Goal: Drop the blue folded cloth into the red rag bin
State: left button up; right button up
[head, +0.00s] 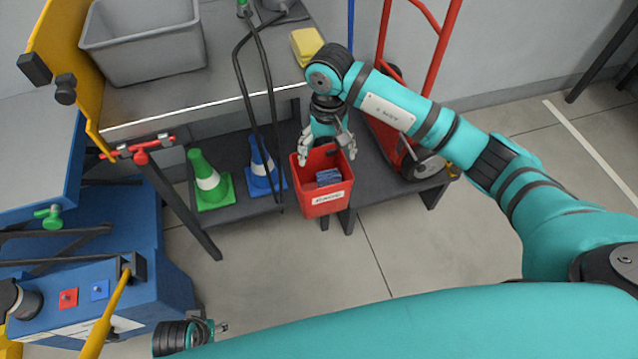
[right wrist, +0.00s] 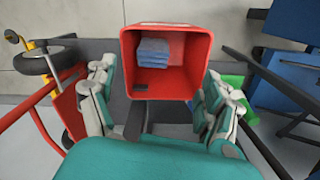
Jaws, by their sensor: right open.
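The red rag bin (head: 312,206) stands at the front of the low dark shelf, with a white label on its front. The blue folded cloth (head: 328,177) lies inside it; it also shows in the right wrist view (right wrist: 153,52), low in the bin (right wrist: 166,92) and apart from my fingers. My right gripper (head: 331,150) is open and empty at the back rim of the bin, with its fingers spread to either side. My left gripper (head: 216,328) shows only in small part at the bottom left, and its fingers are not clear.
Green (head: 209,183) and blue (head: 262,170) cones stand left of the bin. Black cable loops (head: 240,70) hang beside them. A red hand truck (head: 436,60) stands at the right. The bench above holds a grey tub (head: 150,50) and a yellow cloth (head: 306,44).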

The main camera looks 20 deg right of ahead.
notch_tip(320, 180, up, 12)
dwell(0.4)
jog(key=shift+a+f, duration=0.1)
jog(key=shift+f, duration=0.05)
